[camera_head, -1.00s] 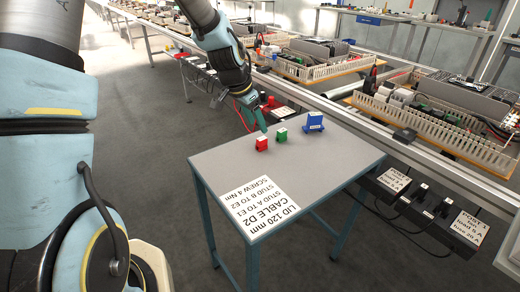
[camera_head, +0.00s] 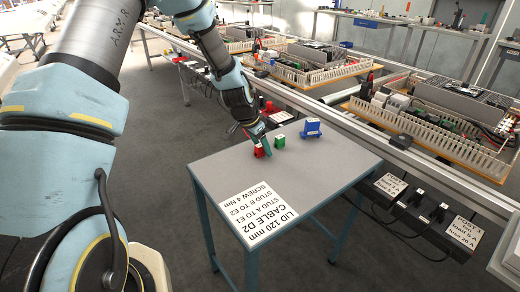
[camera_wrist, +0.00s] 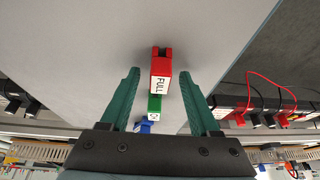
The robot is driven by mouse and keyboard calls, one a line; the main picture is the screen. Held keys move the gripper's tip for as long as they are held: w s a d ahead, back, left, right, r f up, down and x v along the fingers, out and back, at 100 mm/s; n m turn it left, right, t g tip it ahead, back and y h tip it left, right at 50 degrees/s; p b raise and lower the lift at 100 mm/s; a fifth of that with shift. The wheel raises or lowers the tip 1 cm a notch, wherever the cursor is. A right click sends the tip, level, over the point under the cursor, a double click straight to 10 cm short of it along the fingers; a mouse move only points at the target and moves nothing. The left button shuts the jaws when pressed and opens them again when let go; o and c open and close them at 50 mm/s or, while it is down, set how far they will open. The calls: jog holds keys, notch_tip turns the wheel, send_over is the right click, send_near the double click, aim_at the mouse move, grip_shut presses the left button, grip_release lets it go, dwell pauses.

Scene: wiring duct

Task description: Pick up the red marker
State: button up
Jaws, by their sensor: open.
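The red marker (camera_wrist: 161,72) is a small block with a white label reading "FULL". It stands on the grey table (camera_head: 330,165). In the head view the red marker (camera_head: 258,152) is partly hidden behind my gripper (camera_head: 262,146). In the wrist view my gripper (camera_wrist: 158,92) is open, with one green finger on each side of the red marker's line. The marker lies between and slightly beyond the fingertips, with gaps visible on both sides. Nothing is held.
A green marker (camera_head: 279,141) and a larger blue marker (camera_head: 311,128) stand to the right of the red one. A printed sheet (camera_head: 258,210) lies at the table's front left. A rail with wiring trays (camera_head: 430,125) runs behind the table.

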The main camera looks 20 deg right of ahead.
jog(key=shift+c, duration=0.3)
grip_shut()
jog(key=shift+r, duration=0.1)
